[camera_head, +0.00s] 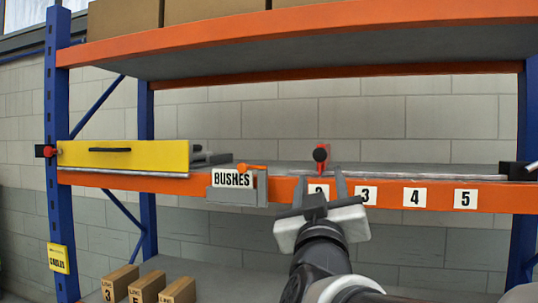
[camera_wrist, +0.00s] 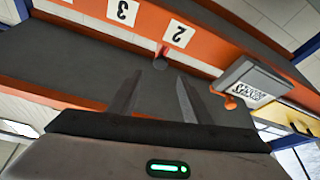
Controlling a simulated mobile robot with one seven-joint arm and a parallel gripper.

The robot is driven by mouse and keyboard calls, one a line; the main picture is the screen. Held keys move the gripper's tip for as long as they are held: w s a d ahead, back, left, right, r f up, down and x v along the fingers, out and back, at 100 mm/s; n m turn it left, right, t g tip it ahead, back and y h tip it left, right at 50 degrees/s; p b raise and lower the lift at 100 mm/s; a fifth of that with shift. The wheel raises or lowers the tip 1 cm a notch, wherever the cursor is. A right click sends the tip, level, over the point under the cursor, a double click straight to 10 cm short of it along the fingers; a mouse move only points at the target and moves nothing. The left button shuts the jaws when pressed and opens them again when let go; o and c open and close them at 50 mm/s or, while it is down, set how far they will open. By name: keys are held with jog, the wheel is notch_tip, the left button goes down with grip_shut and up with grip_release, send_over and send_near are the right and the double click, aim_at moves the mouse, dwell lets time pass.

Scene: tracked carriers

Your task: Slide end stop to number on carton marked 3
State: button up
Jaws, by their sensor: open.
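The end stop (camera_head: 321,156) is a red upright piece with a dark round knob on the shelf's front rail, above the number 2 label. In the wrist view its knob (camera_wrist: 161,61) shows just beyond my fingertips, beside the number 2 label (camera_wrist: 178,34). My gripper (camera_head: 319,180) is open and empty, its fingers pointing up at the end stop and partly covering the number 2 label. I cannot tell whether a finger touches it. The number 3 label (camera_head: 366,195) is to the right. A carton marked 3 (camera_head: 120,283) stands low at the left.
A grey carrier labelled BUSHES (camera_head: 233,180) with an orange lever hangs left of the end stop. A yellow panel (camera_head: 123,155) is farther left. Labels 4 (camera_head: 415,197) and 5 (camera_head: 466,198) follow rightward.

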aim_at(320, 156)
jog(key=p+x, duration=0.1)
jog(key=x, duration=1.1)
jog(key=shift+w+p, duration=0.3)
jog(key=shift+p, duration=0.1)
